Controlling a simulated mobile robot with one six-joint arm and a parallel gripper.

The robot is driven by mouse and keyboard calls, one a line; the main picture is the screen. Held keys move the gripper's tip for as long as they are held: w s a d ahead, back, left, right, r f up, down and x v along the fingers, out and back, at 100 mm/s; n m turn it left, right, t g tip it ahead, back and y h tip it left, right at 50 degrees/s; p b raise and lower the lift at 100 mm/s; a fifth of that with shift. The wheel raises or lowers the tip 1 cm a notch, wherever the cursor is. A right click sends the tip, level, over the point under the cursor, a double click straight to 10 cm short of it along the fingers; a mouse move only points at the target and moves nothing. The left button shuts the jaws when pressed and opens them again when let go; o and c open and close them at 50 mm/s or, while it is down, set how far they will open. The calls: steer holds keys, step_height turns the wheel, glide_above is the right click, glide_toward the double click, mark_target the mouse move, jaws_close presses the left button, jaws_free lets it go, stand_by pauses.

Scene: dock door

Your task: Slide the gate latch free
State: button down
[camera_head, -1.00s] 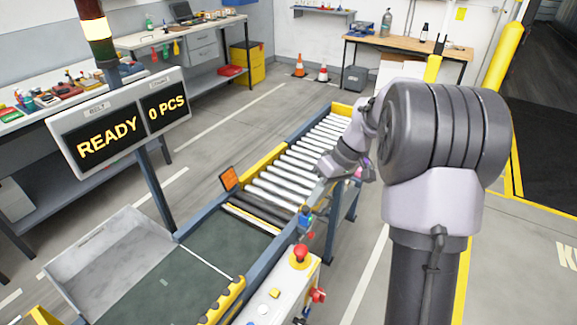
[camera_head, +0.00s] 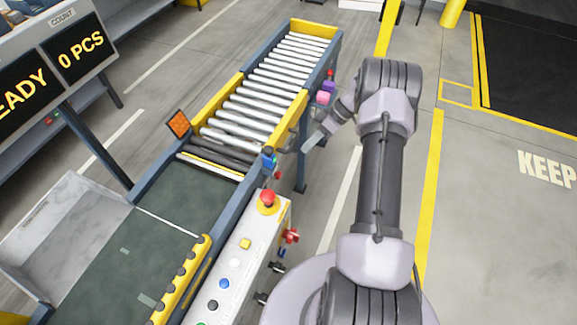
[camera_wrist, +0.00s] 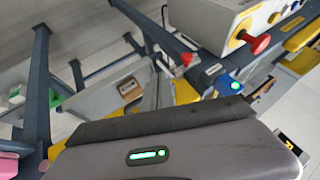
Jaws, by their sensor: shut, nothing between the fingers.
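A blue knob-like part (camera_head: 268,159) sits on the near right side rail of the roller conveyor, where the belt meets the rollers. In the wrist view a round blue knob (camera_wrist: 229,84) shows just beyond my gripper's housing. I cannot tell for sure whether this is the gate latch. My gripper (camera_head: 294,145) is shut and empty, just right of the rail and close to the blue part. Its fingertips are small and hard to make out. In the wrist view its dark housing fills the bottom and no gap between fingers shows.
A control box (camera_head: 235,262) with a red mushroom button (camera_head: 267,198) stands along the belt's right side, close to my arm. The rollers (camera_head: 265,95) are empty. A pink part (camera_head: 324,97) is on the conveyor's right side. Floor to the right is clear.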

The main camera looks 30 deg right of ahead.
steer(key=a+f+b, duration=0.3)
steer(key=a+f, duration=0.2)
steer(key=a, duration=0.3)
steer(key=shift+s, duration=0.45)
steer(key=shift+s, duration=0.1)
steer(key=s+a, duration=0.2)
steer(key=shift+a, duration=0.3)
steer(key=shift+w+f+b, duration=0.1)
steer(key=shift+f+b, duration=0.05)
steer(key=shift+b, duration=0.25)
